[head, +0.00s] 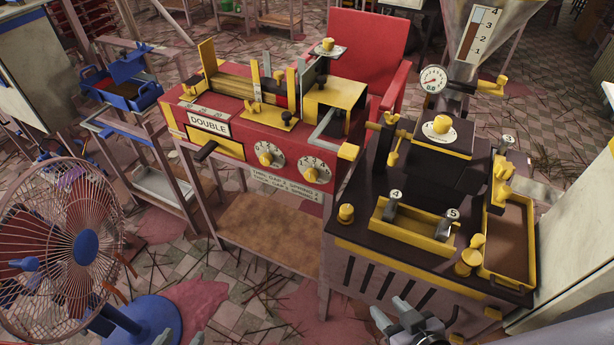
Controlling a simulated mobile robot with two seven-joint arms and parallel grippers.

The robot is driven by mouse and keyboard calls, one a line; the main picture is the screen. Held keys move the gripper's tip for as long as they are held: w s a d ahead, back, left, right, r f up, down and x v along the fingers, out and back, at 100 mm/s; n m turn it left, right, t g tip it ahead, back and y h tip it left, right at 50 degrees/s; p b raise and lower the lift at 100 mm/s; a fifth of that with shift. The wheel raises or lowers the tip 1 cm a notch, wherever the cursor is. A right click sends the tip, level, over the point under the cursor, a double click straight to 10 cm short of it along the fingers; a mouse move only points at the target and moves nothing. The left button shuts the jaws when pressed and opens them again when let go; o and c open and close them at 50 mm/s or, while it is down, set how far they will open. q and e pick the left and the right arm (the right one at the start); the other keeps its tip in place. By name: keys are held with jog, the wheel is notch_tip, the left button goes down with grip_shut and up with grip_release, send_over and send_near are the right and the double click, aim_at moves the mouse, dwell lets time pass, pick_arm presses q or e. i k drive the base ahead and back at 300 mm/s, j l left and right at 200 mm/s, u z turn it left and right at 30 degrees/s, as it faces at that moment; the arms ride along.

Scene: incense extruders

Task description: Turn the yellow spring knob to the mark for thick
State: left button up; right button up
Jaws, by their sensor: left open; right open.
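The red machine (225,155) marked DOUBLE stands in the middle of the head view. Its front has two white dials with yellow knobs, a left knob (265,154) and a right knob (314,172). The lettering around the dials is too small to tell which is the spring knob or where each points. A placard (285,184) below them carries lines for thin and thick with gap and spring numbers. My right gripper (391,312) is open at the bottom edge, below the dark machine and apart from the knobs. My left gripper (178,340) barely shows at the bottom edge, far from the knobs.
A dark machine (365,225) with a yellow tray (405,232) and a dial on top stands close on the right. A fan (70,235) with a blue base stands at the left. Space before the dials looks clear.

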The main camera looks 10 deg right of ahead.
aim_at(311, 175)
jog(key=k+l+z, duration=0.1)
jog(key=l+z, duration=0.15)
jog(key=z, duration=0.25)
jog(key=l+z, duration=0.3)
jog(key=z, duration=0.2)
